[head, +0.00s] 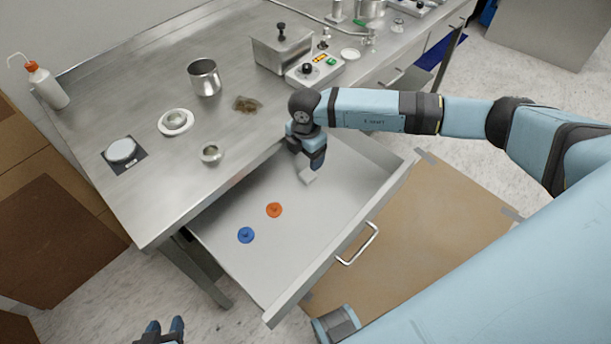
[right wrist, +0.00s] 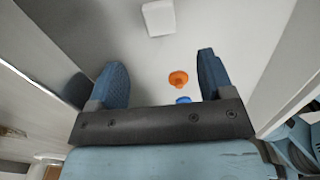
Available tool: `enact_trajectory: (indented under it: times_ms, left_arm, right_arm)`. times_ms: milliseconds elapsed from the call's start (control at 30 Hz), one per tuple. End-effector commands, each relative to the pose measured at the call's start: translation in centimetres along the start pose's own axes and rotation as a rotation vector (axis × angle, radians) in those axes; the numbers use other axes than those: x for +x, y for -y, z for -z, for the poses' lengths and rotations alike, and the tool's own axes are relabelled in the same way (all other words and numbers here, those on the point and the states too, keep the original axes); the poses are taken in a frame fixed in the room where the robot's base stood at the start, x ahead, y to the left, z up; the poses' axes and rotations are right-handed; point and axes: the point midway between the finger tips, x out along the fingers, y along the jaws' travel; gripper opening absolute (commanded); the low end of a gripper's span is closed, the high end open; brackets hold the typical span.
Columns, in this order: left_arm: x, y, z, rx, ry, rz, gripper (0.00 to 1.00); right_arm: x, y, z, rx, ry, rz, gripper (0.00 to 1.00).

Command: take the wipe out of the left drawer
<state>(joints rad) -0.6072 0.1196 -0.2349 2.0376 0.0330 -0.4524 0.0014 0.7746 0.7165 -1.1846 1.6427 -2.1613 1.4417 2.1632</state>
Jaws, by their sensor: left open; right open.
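The drawer (head: 290,258) under the steel table is pulled open, with a metal handle (head: 358,244) on its front. The wipe, a small white folded block (head: 309,177), lies on the drawer floor toward the far end. It also shows in the right wrist view (right wrist: 158,18), beyond the fingertips and apart from them. My right gripper (head: 312,163) is over the drawer, pointing down just above the wipe; its open, empty fingers show in the right wrist view (right wrist: 160,75). My left gripper (head: 163,330) is open and empty at the bottom edge of the head view, away from the drawer.
The tabletop holds a steel cup (head: 204,78), a scale (head: 123,152), a wash bottle (head: 46,85) and a metal box (head: 281,50). A brown mat (head: 440,215) covers floor beside the drawer.

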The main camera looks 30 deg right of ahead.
Motion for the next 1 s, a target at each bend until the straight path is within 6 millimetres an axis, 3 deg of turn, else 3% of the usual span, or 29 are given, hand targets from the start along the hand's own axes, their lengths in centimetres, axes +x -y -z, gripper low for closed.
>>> enact_trajectory:
  times_ms: [100, 367, 700, 967, 1000]
  left_arm:
    - [0.1, -0.1, -0.2, -0.003, 0.003, 0.000, 0.43]
    - [0.1, 0.0, -0.3, -0.002, 0.005, 0.000, 0.43]
    - [0.0, 0.4, -0.5, 0.011, 0.008, 0.002, 0.43]
    - [0.1, 0.4, -0.4, 0.008, 0.007, 0.002, 0.43]
    - [0.1, 0.4, -0.4, 0.007, 0.007, 0.002, 0.43]
  right_arm:
    - [2.1, 0.0, 0.1, -0.001, -0.002, 0.000, 0.74]
    - [4.2, 0.1, 0.1, -0.001, -0.003, 0.000, 0.74]
    - [8.7, 0.3, 0.1, -0.002, -0.003, 0.000, 0.74]
    - [9.0, 0.3, 0.1, -0.002, -0.003, -0.001, 0.74]
    - [9.0, 0.3, 0.1, -0.002, -0.003, -0.001, 0.70]
